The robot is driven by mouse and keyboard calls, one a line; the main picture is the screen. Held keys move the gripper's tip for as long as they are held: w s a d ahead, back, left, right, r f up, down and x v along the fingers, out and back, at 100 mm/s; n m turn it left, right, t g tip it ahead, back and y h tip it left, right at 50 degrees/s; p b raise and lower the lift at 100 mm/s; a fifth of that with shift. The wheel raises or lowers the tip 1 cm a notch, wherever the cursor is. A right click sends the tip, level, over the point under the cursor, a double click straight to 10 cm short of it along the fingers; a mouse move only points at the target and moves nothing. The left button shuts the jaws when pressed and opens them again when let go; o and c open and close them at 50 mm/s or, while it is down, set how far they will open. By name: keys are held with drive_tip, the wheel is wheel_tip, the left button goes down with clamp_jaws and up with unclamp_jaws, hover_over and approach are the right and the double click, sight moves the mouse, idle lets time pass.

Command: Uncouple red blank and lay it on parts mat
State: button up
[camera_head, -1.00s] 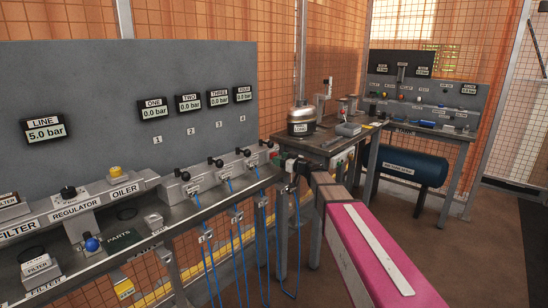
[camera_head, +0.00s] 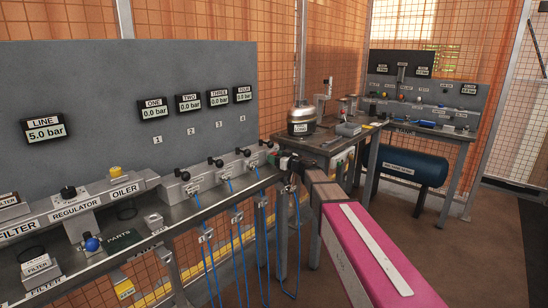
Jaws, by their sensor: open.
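A dark green parts mat (camera_head: 122,239) lies on the bench shelf, left of the middle, with nothing seen lying on it. My gripper (camera_head: 281,160) is open at the right end of the valve row, by the station below number 4. It is small and seen from behind my arm. I cannot make out the red blank; my gripper and the station's end hide that spot. Whether the jaws are around the blank or only beside it cannot be told.
Valve blocks with black levers (camera_head: 216,162) line the bench, with blue hoses (camera_head: 242,245) hanging below. The line gauge (camera_head: 43,130) reads 5.0 bar; gauges one to four read 0.0. A side table (camera_head: 325,146) with a metal pot (camera_head: 301,120) stands just behind my gripper.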

idle(0.3)
clamp_jaws()
drive_tip(key=shift+s+d, duration=0.1)
drive_tip(key=shift+s, duration=0.05)
drive_tip(key=shift+v, duration=2.8)
